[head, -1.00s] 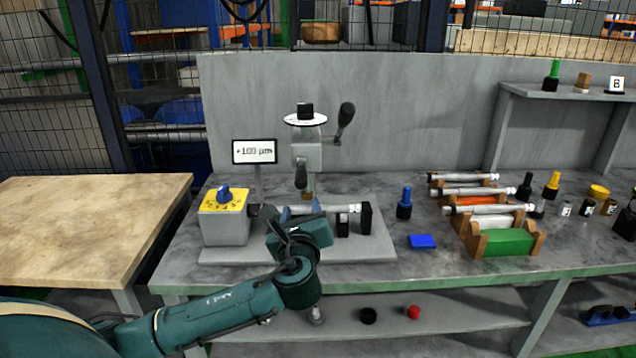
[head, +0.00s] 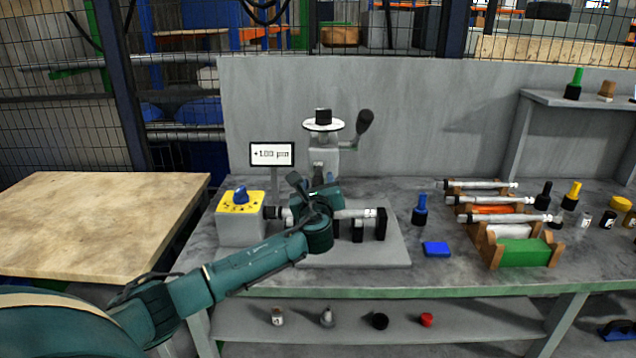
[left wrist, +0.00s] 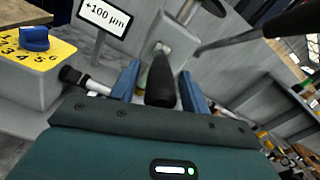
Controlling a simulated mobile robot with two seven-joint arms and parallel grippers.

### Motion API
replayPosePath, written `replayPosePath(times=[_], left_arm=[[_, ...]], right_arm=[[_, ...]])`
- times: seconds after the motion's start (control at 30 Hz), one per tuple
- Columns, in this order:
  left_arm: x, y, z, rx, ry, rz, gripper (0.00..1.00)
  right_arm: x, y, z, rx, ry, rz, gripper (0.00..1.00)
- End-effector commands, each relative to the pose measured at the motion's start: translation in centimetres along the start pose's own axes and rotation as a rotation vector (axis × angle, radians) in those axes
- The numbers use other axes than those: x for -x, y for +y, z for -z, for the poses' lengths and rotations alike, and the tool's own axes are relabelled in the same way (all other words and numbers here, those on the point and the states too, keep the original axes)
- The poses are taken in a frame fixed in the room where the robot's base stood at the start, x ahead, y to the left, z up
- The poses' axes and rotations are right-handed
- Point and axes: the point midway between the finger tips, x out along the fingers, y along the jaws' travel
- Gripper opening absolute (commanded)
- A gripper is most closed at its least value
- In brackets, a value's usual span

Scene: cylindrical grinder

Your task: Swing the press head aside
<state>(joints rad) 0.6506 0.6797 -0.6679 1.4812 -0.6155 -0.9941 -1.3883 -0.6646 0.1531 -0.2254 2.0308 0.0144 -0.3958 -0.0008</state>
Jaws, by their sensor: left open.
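The press head (head: 323,160) is a grey block on a column behind the fixture, with a white dial and black knob (head: 323,116) on top and a black-knobbed lever (head: 365,122) at its right. My left gripper (head: 322,184) is just in front of it and hides its lower part. In the left wrist view the press head (left wrist: 176,38) is beyond the fingers. A black tapered handle (left wrist: 160,80) stands between the open blue fingers of my left gripper (left wrist: 161,84), with no clear grip on it. My right gripper is not in view.
A shaft (head: 355,213) lies across the fixture under my gripper. A blue block (head: 437,249) and racked shafts (head: 500,217) are to the right. The wooden table (head: 90,225) is clear.

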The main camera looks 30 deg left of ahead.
Motion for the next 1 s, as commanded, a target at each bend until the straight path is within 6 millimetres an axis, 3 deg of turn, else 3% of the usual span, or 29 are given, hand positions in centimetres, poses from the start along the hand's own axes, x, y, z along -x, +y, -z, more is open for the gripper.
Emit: replayPosePath(times=[0.33,0.87,1.0], left_arm=[[-0.31,-0.02,0.01,0.0,0.0,0.001,0.45],[-0.29,0.01,0.0,0.0,0.0,0.0,0.01],[-0.29,0.01,0.0,0.0,0.0,0.0,0.0]], right_arm=[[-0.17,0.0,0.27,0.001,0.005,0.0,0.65],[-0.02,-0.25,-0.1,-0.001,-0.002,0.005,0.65],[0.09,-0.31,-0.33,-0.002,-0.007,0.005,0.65]])
